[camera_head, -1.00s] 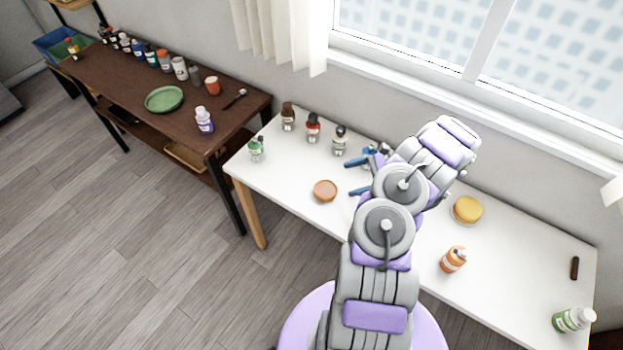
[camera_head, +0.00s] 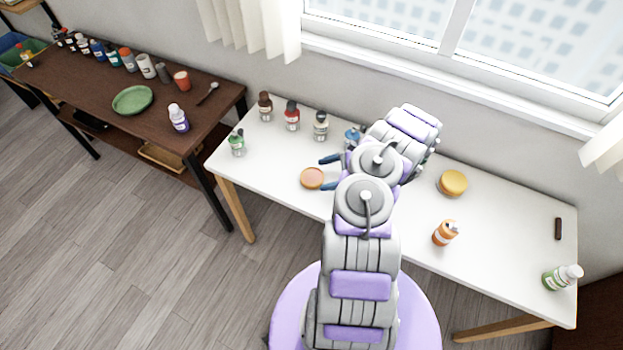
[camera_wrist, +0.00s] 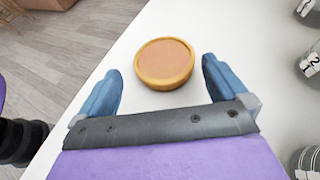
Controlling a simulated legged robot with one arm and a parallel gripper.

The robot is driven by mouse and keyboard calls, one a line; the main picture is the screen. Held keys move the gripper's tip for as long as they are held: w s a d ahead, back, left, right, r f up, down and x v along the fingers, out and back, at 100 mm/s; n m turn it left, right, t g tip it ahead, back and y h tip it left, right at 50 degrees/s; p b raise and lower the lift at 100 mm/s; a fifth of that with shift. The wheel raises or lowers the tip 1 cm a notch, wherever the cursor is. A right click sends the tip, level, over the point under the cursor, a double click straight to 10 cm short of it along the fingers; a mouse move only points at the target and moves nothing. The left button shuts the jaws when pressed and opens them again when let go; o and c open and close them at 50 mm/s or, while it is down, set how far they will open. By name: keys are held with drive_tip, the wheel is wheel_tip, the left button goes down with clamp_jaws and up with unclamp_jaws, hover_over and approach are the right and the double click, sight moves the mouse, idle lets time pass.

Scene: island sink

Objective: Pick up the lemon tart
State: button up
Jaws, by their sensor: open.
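A small round tart with an orange-brown top and tan crust, which I take as the lemon tart (camera_head: 312,178), lies on the white table near its front left edge. In the wrist view the tart (camera_wrist: 164,63) sits just beyond and between my fingertips. My gripper (camera_head: 330,173) has blue fingers, open and empty, pointing left toward the tart. In the wrist view my gripper (camera_wrist: 160,75) shows its two fingers spread wider than the tart, with a gap at each side. A larger yellow round item (camera_head: 453,183) stands to the right on the same table.
Several bottles, such as the red one (camera_head: 291,116) and the green-labelled one (camera_head: 237,143), stand behind and left of the tart. The white table (camera_head: 280,160) is bare around the tart.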

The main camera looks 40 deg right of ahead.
sight(317, 176)
drive_tip(key=x, duration=0.4)
drive_tip(key=shift+w+d+f+b, duration=0.15)
drive_tip(key=shift+d+f+b, duration=0.05)
drive_tip(key=shift+d+b, duration=0.1)
drive_tip(key=shift+a, duration=0.1)
drive_tip(key=shift+a, duration=0.15)
drive_tip(key=c, duration=0.9)
